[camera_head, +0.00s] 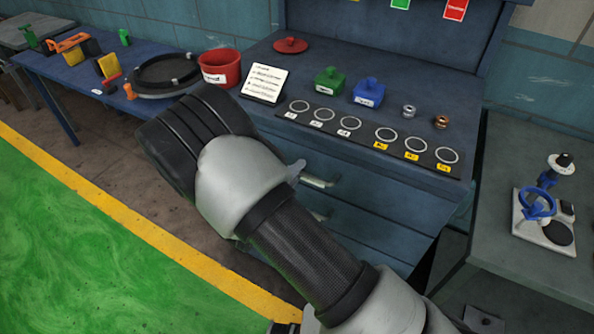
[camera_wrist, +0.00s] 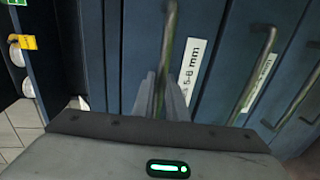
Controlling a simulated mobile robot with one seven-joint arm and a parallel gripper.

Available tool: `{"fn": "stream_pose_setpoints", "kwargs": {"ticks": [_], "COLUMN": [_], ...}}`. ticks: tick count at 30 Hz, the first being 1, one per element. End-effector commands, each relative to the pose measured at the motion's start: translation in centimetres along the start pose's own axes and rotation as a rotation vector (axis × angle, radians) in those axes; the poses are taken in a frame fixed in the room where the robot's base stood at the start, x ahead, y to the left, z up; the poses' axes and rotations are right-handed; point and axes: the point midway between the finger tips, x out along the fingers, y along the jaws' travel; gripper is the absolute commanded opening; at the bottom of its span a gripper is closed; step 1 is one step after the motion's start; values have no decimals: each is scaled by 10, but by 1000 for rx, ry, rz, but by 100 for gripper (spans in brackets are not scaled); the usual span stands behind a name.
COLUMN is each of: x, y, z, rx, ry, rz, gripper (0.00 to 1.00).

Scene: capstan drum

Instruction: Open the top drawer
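The blue drawer cabinet (camera_head: 350,196) stands below the worktop in the head view. The top drawer's metal bar handle (camera_head: 320,181) shows just right of my gripper, partly hidden by my arm. In the wrist view the cabinet front looks turned on its side, and the nearest bar handle (camera_wrist: 170,38) runs down to my gripper (camera_wrist: 161,88). My two fingers lie on either side of that handle's lower part. Whether they press on it cannot be told. The drawer fronts look flush in the head view.
A lower drawer handle (camera_head: 319,215) is partly hidden by my arm. The worktop holds a red pot (camera_head: 220,67), a green block (camera_head: 329,82), a blue block (camera_head: 369,93) and a strip of rings (camera_head: 362,135). A grey side table (camera_head: 530,265) stands at right. Green floor (camera_head: 90,250) is open at left.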

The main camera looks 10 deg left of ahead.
Motion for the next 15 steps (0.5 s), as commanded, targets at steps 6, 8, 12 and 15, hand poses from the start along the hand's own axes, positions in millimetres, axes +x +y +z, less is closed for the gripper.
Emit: {"fn": "stream_pose_setpoints", "kwargs": {"ticks": [6, 8, 12, 15], "x": [0, 0, -3, -11], "y": [0, 0, -1, -3], "z": [0, 0, -1, -1], "rx": [0, 0, 1, 1], "ry": [0, 0, 1, 3], "rz": [0, 0, 0, 0], "gripper": [0, 0, 0, 0]}}
